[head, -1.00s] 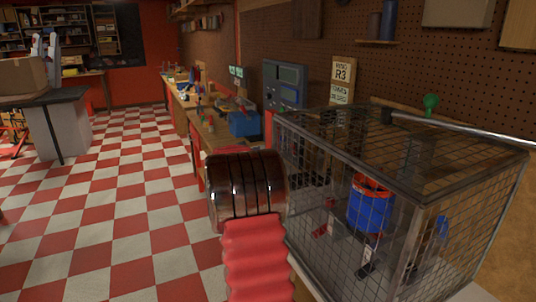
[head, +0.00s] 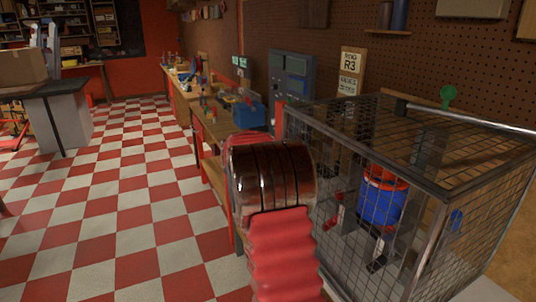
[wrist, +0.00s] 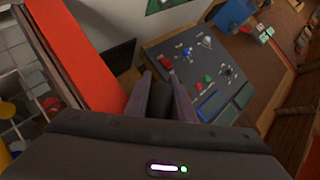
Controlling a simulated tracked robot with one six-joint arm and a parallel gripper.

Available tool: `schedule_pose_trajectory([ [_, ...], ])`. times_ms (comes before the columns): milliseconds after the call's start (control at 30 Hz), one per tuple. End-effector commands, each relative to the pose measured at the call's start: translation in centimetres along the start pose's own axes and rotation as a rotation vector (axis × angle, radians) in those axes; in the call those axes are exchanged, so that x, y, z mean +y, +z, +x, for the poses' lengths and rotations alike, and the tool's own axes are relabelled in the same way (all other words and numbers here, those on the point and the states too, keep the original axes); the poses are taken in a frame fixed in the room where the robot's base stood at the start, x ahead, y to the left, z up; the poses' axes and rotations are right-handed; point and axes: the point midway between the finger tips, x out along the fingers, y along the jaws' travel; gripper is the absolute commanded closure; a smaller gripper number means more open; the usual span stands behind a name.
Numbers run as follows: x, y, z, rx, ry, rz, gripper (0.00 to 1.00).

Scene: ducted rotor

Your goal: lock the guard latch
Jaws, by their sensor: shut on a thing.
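The wire-mesh guard cage (head: 365,165) stands at the right in the head view, with a blue, red-topped rotor unit (head: 380,203) inside. A red upright (head: 279,118) is at its left corner. In the wrist view the mesh (wrist: 22,95) is at the left, beside a broad orange-red bar (wrist: 78,55). My gripper (wrist: 161,88) is right of that bar, its two fingers shut on a dark piece (wrist: 160,101). I cannot tell whether this piece is the guard latch. In the head view my arm hides my gripper and that side of the cage.
A grey control panel (head: 291,82) stands behind the cage; its buttons and switches (wrist: 200,75) show beyond my fingers. A blue box (head: 249,115) sits on the long workbench (head: 213,125). The checkered floor (head: 110,200) at the left is clear.

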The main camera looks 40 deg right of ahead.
Motion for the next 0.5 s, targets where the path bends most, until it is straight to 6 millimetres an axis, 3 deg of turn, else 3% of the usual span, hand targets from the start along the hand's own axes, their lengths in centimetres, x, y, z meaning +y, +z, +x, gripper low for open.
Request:
schedule_pose_trajectory([
  [333, -0.29, 0.08, -0.10, 0.000, -0.004, -0.006, 1.00],
  [367, -0.30, 0.09, -0.11, 0.000, -0.005, -0.006, 0.77],
  [500, -0.32, 0.21, -0.18, -0.002, -0.005, -0.005, 0.67],
])
